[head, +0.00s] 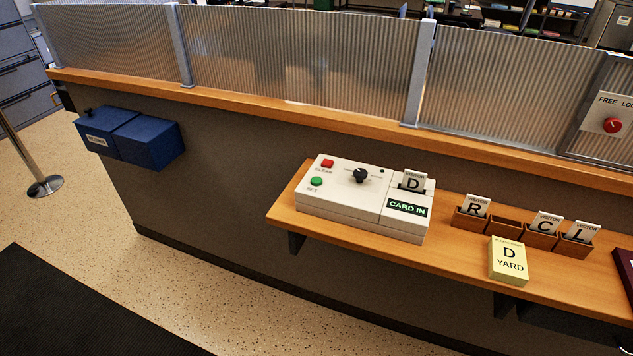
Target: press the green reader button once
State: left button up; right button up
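The card reader (340,207) is a cream box on the wooden shelf in the head view. Its green button (316,181), marked SET, sits on the left of its top face. A red button (327,163) marked CLEAR is just behind it. A black knob (360,176) stands at the middle of the top. A white card (413,182) with a D stands upright in the slot at the right, behind a green CARD IN label (407,207). Neither of my grippers shows in the head view.
Right of the reader, a wooden rack (507,227) holds visitor cards R, C and L, with one empty compartment. A yellow D YARD block (508,261) stands in front. Blue boxes (148,139) hang on the counter wall at left. A ribbed screen (300,55) runs behind.

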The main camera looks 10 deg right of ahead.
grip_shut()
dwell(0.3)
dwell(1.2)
